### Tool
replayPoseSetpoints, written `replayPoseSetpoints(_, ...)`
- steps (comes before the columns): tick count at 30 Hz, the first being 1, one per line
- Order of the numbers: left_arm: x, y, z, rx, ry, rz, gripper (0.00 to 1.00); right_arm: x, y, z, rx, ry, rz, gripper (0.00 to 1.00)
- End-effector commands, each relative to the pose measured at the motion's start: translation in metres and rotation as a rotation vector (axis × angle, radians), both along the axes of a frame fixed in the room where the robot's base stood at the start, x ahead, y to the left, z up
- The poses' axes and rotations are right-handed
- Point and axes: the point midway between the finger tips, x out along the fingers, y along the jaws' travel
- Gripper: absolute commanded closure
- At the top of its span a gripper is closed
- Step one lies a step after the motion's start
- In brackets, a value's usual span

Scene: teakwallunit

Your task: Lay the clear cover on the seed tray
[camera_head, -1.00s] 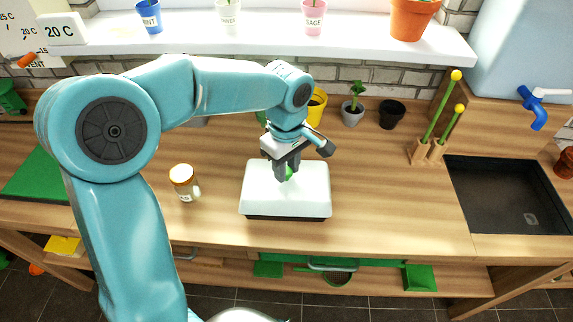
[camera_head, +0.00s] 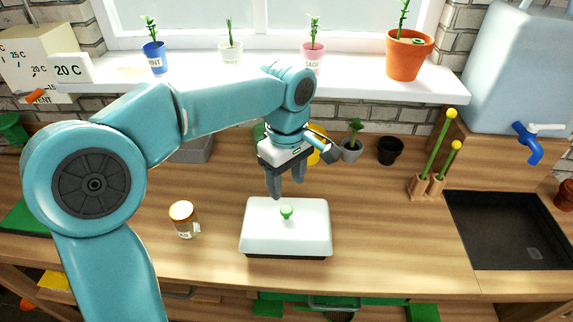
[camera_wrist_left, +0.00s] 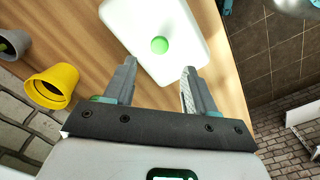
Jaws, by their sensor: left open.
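The clear cover (camera_head: 270,236), whitish with a green knob (camera_head: 286,212) on top, lies level on the black seed tray (camera_head: 285,256), whose dark edge shows below it. The cover also shows in the left wrist view (camera_wrist_left: 186,30), with its knob (camera_wrist_left: 160,45) ahead of the fingertips. My left gripper (camera_head: 286,194) is open and empty, above and behind the knob and apart from it. In the left wrist view its two fingers (camera_wrist_left: 159,68) are spread with nothing between them. My right gripper is not in view.
A grey pot with a plant (camera_head: 351,150) and a black pot (camera_head: 390,151) stand behind. A dark sink (camera_head: 508,230) is at the right. The wood between tray and sink is clear.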

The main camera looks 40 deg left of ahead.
Motion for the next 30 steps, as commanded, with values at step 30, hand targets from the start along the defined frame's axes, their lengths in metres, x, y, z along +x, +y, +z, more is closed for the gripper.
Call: replayPoseSetpoints(30,-0.001,0.0,0.04,0.0,0.001,0.0,0.44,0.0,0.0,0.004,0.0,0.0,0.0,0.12)
